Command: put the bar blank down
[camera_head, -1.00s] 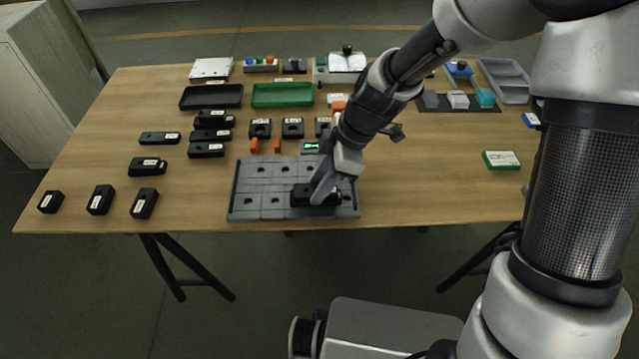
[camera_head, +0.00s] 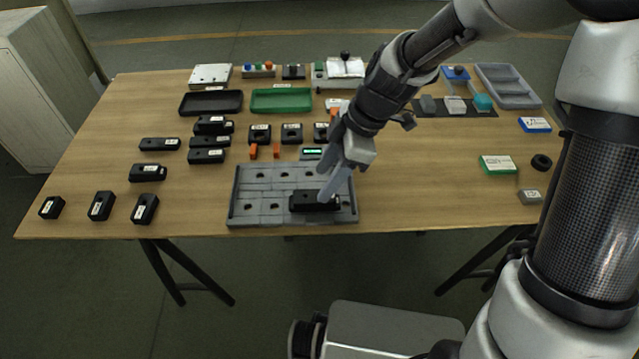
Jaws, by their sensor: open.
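The bar blank (camera_head: 305,203) is a black block lying in the front right part of the grey compartmented tray (camera_head: 233,205). My gripper (camera_head: 333,190) is open and reaches down just above the right part of the blank. The near finger hides part of the blank's right end. I cannot tell whether the fingers still touch it.
Several black blocks, such as one at the front left (camera_head: 145,208), lie on the wooden table (camera_head: 420,200). A black tray (camera_head: 211,108) and a green tray (camera_head: 281,107) stand behind. A green box (camera_head: 498,164) lies at the right. The table right of the grey tray is mostly clear.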

